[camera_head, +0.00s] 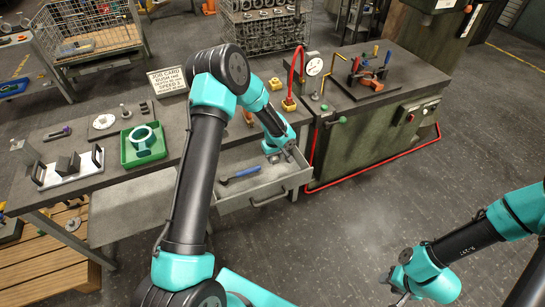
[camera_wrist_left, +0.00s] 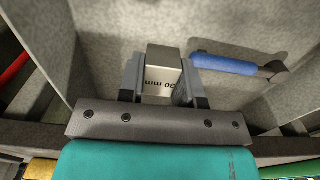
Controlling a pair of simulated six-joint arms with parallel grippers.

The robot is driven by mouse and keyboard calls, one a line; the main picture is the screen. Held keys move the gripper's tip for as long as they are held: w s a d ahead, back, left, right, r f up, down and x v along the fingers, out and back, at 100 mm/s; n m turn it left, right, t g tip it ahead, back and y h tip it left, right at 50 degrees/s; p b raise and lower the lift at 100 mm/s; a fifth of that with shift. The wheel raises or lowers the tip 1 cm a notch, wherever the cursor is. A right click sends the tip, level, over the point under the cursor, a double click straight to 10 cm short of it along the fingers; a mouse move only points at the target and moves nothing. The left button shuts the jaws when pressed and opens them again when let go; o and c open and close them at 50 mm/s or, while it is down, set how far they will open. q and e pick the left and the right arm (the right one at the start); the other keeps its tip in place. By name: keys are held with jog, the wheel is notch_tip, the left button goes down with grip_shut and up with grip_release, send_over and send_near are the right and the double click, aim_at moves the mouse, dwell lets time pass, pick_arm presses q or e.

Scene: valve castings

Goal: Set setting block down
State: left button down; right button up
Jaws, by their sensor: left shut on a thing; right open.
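The setting block (camera_wrist_left: 163,72) is a small metal block marked "30 mm". In the left wrist view my left gripper (camera_wrist_left: 162,90) is shut on it, one finger on each side. In the head view my left gripper (camera_head: 284,153) is at the open drawer (camera_head: 265,192); the block is too small to make out there. The wrist view shows the grey drawer floor (camera_wrist_left: 235,95) beyond the block; I cannot tell whether they touch. My right gripper (camera_head: 394,287) is open and empty over the floor at the lower right.
A blue-handled tool (camera_wrist_left: 225,64) lies in the drawer right of the block, and also shows in the head view (camera_head: 240,175). The workbench (camera_head: 110,135) carries a green tray (camera_head: 128,158).

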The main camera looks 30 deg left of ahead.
aim_at(274, 171)
pick_arm(q)
jog(key=shift+f, duration=3.25)
jog(key=shift+f, duration=0.2)
jog(key=c, duration=0.7)
grip_release()
jog(key=shift+c, duration=0.2)
jog(key=shift+r, duration=0.1)
notch_tip(274, 171, up, 17)
jog(key=shift+s, duration=0.1)
